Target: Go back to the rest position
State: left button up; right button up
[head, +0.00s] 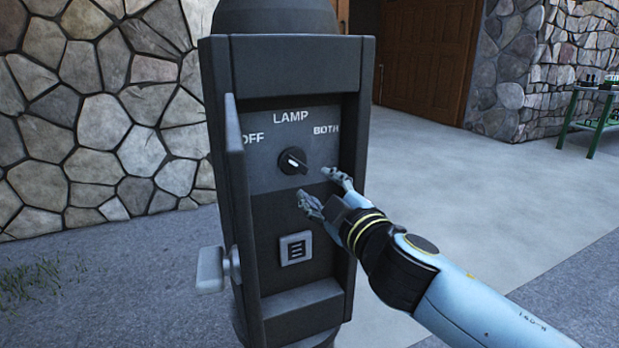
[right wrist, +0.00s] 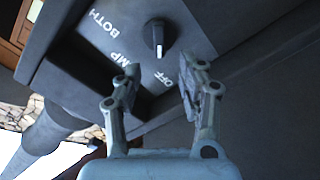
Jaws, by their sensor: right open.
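A black rotary knob (head: 293,161) sits on the dark panel of a post, with OFF to its left, LAMP above and BOTH to its right. It also shows in the right wrist view (right wrist: 157,36), where its white mark is at the end nearer the OFF label. My right gripper (head: 319,187) is open and empty, just below and right of the knob in the head view. Its two fingers (right wrist: 156,90) stand apart in the wrist view with nothing between them, and the knob appears beyond them, apart. My left gripper is not in view.
An open panel door (head: 237,180) juts out at the panel's left. A square slotted button (head: 296,248) is below the knob. A stone wall (head: 90,120) is behind, a wooden door (head: 428,55) farther back, and a green table (head: 597,90) far right.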

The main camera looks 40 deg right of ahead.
jog(key=shift+v, duration=0.8)
jog(key=s+f+m+g+y, duration=0.1)
jog(key=s+f+g, duration=0.3)
jog(key=f, duration=0.8)
jog(key=s+f+m+g, duration=0.15)
jog(key=s+f, duration=0.35)
jog(key=f, duration=0.7)
jog(key=s+f+m+g+y, duration=0.1)
jog(key=s+f+g, duration=0.35)
jog(key=f, duration=0.75)
jog(key=s+f+m+g, duration=0.1)
jog(key=s+f, duration=0.4)
jog(key=s, duration=0.6)
jog(key=s+a+f+m+g+y, duration=0.1)
jog(key=s+f+g, duration=0.2)
jog(key=s+f, duration=0.3)
jog(key=s+a+f+m+g, duration=0.1)
jog(key=s+f+g, duration=0.2)
jog(key=s, duration=1.3)
notch_tip(320, 180, down, 3)
jog(key=shift+s+a+r+p, duration=0.1)
jog(key=shift+s+a+p, duration=0.05)
jog(key=shift+a+p, duration=0.15)
jog(key=shift+m, duration=0.25)
